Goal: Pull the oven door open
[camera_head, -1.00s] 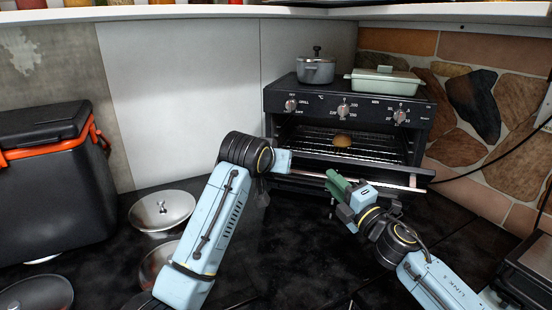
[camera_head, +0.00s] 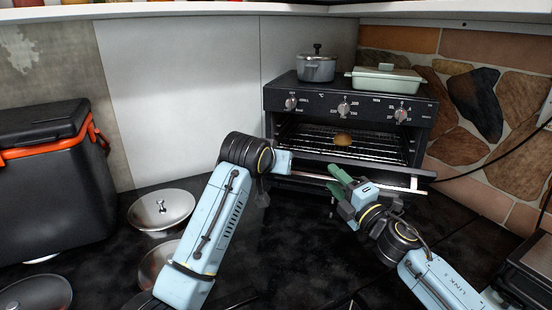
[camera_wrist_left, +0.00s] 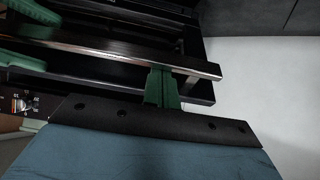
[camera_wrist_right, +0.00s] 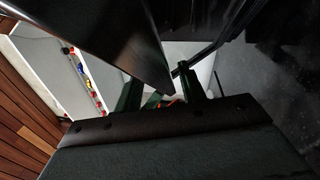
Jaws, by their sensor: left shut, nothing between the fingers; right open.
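The black oven (camera_head: 372,102) stands in the corner with its door (camera_head: 395,168) partly open, tilted down towards me. A pale handle bar (camera_head: 400,187) runs along the door's front. My right gripper (camera_head: 340,180), with green fingers, is open at the middle of the door's front edge. In the right wrist view its fingers (camera_wrist_right: 160,88) are apart, with a dark panel between or in front of them; contact is unclear. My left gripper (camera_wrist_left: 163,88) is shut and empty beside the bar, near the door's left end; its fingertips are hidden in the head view.
A grey pot (camera_head: 316,68) and a pale green dish (camera_head: 385,80) stand on the oven. A round brown item (camera_head: 342,139) is on the rack inside. A black cooler (camera_head: 50,180) and a lidded pan (camera_head: 162,209) are at left. The dark counter before the oven is mostly clear.

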